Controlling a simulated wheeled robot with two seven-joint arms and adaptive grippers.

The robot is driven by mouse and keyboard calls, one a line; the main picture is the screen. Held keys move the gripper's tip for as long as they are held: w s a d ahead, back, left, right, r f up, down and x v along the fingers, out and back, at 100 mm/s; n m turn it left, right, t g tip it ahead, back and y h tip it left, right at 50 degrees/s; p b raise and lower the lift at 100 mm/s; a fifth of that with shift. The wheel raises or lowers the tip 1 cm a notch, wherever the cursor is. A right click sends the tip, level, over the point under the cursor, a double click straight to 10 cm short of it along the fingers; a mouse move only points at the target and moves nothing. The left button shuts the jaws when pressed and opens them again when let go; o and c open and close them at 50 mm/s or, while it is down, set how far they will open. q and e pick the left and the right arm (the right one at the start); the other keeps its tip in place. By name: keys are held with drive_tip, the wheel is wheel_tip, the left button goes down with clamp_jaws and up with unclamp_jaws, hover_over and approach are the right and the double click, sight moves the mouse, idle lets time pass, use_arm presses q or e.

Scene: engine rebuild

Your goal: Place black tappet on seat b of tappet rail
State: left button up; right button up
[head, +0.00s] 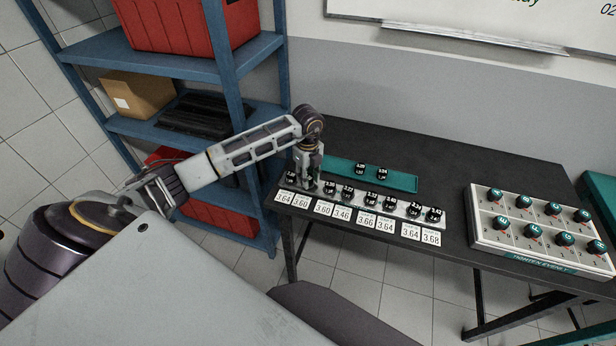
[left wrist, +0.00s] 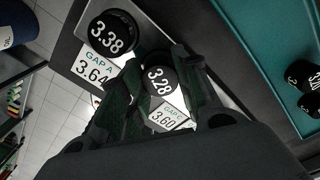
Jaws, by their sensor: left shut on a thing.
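My left gripper (head: 309,178) points down at the left part of the tappet rail (head: 402,211). In the left wrist view its fingers (left wrist: 160,95) are shut on a black tappet marked 3.28 (left wrist: 160,79). This tappet is at the second position from the rail's left end, behind a card reading 3.60 (left wrist: 165,118). I cannot tell whether it is fully seated. Beside it, a black tappet marked 3.38 (left wrist: 112,34) stands on the rail at the 3.64 card (left wrist: 97,67), labelled gap A. Several other black tappets (head: 371,199) stand along the rail. My right gripper is out of view.
A teal tray (head: 404,184) with two black tappets (head: 360,167) lies behind the rail. A white panel with several knobs (head: 540,256) stands at the right of the dark table (head: 435,160). Blue shelving (head: 225,70) rises to the left.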

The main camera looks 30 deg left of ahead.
use_arm(q)
drive_tip(key=shift+f, duration=0.25)
drive_tip(key=shift+f, duration=0.1)
drive_tip(key=o, duration=1)
wheel_tip(320, 180, up, 12)
drive_tip(key=b, duration=0.1)
drive_tip(key=shift+b, duration=0.35)
idle(0.4)
